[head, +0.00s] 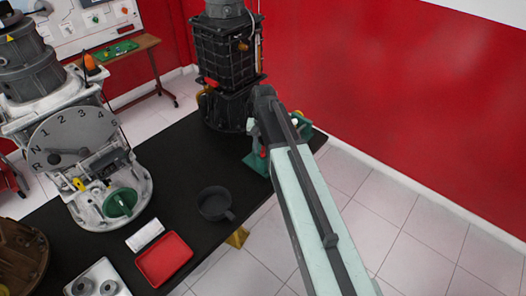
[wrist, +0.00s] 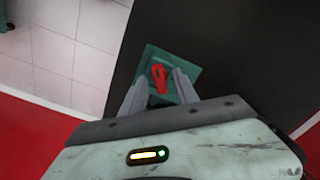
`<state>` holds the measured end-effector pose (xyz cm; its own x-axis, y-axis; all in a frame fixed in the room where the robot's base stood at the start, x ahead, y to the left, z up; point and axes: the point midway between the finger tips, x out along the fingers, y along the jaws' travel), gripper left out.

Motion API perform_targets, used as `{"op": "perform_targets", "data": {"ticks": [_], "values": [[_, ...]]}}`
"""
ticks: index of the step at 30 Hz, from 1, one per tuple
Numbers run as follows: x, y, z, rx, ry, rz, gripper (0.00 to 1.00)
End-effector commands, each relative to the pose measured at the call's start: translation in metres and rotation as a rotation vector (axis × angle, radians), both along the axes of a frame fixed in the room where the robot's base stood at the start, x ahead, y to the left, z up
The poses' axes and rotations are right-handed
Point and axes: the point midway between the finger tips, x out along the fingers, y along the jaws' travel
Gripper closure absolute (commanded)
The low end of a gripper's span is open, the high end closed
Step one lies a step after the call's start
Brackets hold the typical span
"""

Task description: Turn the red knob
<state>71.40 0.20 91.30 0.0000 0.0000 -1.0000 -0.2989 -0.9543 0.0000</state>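The red knob (wrist: 159,80) sits on a green base (wrist: 190,56) on the black table and shows in the wrist view. My gripper (wrist: 158,74) is open, with one grey finger on each side of the knob. A gap seems to show between each finger and the knob, though I cannot tell how far above it the fingertips are. In the head view my arm covers most of the green device (head: 256,162), and the knob cannot be clearly made out there.
The black table (head: 180,160) bears a dark engine block (head: 226,55) beside the device, a grey cup (head: 214,203), a red tray (head: 164,259) and a trainer with a numbered dial (head: 75,135). A red wall (head: 400,110) stands behind; tiled floor at right is clear.

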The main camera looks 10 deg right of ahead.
Motion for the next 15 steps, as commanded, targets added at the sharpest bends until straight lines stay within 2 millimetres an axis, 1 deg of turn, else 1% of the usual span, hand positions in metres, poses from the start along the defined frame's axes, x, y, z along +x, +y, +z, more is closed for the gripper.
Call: {"op": "perform_targets", "data": {"ticks": [2, 3, 5, 6, 7, 15], "values": [[0.0, 0.0002, 0.0012, 0.0, 0.0, 0.0, 0.64], [0.0, 0.0002, 0.0013, 0.0, 0.0, 0.0, 0.69], [0.0, 0.0003, 0.0013, 0.0, 0.0, 0.001, 0.86], [0.0, 0.0003, 0.0013, 0.0, 0.0, 0.001, 0.97], [-0.0001, 0.0004, 0.0013, 0.0, 0.0, 0.001, 1.0], [0.0001, 0.0007, 0.0013, 0.0, 0.0, -0.01, 1.0]]}}
